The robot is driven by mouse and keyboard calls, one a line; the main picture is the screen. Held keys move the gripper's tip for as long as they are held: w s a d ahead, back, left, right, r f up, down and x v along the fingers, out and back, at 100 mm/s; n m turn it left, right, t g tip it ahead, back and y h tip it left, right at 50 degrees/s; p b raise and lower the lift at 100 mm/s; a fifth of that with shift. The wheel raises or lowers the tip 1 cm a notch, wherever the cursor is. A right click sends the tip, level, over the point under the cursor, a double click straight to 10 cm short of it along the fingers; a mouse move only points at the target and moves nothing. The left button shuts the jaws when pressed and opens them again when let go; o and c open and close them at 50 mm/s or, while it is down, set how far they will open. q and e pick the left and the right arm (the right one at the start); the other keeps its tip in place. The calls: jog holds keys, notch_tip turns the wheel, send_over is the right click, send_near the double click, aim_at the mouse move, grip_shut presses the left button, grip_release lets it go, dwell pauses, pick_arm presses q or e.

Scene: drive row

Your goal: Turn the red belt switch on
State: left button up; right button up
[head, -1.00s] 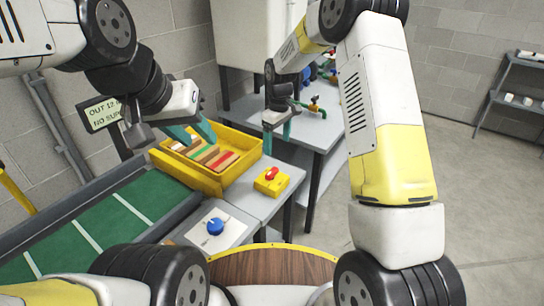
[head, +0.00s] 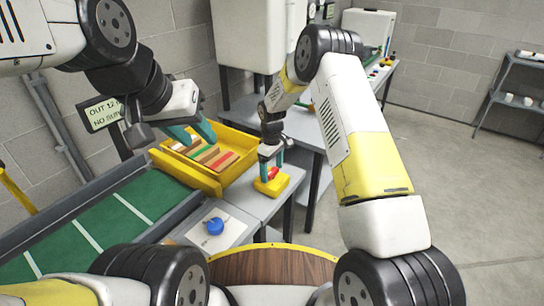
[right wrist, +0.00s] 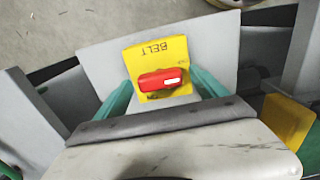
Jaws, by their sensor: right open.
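The belt switch is a yellow box (right wrist: 148,50) marked BELT, upside down in the right wrist view, with a red knob (right wrist: 161,80) on top. The knob lies crosswise there, its white mark toward the right; the small position labels are too blurred to read. In the head view the yellow box (head: 270,183) sits on the grey table beside the yellow bin. My right gripper (head: 271,163) is open above it, pointing down, a teal finger on either side of the knob; contact cannot be told. My left gripper (head: 197,134) is open over the bin.
The yellow bin (head: 207,184) holds several coloured blocks. A blue knob (head: 215,226) on a pale plate is nearer me. The green conveyor (head: 120,220) runs along the left. Another grey table (head: 300,128) stands behind.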

jog(key=c, duration=1.4)
jog(key=shift+o, duration=0.2)
jog(key=shift+m, duration=0.3)
jog(key=m, duration=0.3)
jog(key=shift+m, duration=0.4)
jog(key=m, duration=0.9)
jog(key=shift+m, duration=2.2)
